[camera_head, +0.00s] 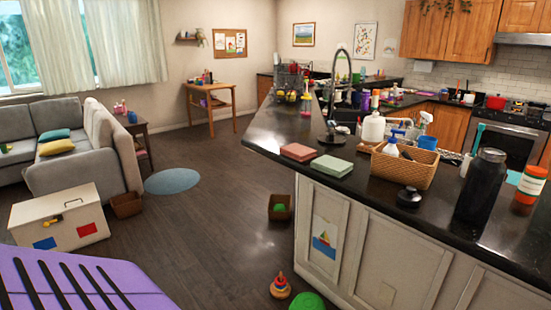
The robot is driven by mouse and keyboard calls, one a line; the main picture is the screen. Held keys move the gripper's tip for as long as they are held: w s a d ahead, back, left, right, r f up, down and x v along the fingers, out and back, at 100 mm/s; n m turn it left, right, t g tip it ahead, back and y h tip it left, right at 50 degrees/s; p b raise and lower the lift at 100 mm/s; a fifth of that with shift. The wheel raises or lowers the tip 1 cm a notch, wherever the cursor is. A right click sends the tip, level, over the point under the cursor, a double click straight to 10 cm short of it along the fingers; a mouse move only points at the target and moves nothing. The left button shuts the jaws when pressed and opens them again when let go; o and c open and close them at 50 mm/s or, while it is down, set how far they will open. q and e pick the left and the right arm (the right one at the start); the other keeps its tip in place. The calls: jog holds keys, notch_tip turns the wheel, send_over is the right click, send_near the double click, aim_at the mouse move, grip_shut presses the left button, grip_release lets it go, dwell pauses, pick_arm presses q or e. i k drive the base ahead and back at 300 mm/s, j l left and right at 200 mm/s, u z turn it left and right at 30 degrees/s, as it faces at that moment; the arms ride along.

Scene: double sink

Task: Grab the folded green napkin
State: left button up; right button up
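The folded green napkin (332,166) lies flat on the dark countertop (290,185), near its left front edge. A folded pink napkin (298,152) lies just behind it and to its left. Neither of my grippers is in view.
Right of the green napkin stand a wicker basket (403,170) with bottles, a small black lid-like object (409,197), a tall black bottle (481,186) and an orange jar (530,185). A faucet (340,85) rises behind. A stacking toy (280,286) is on the floor.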

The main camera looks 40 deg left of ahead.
aim_at(337, 168)
jog(key=u, duration=1.2)
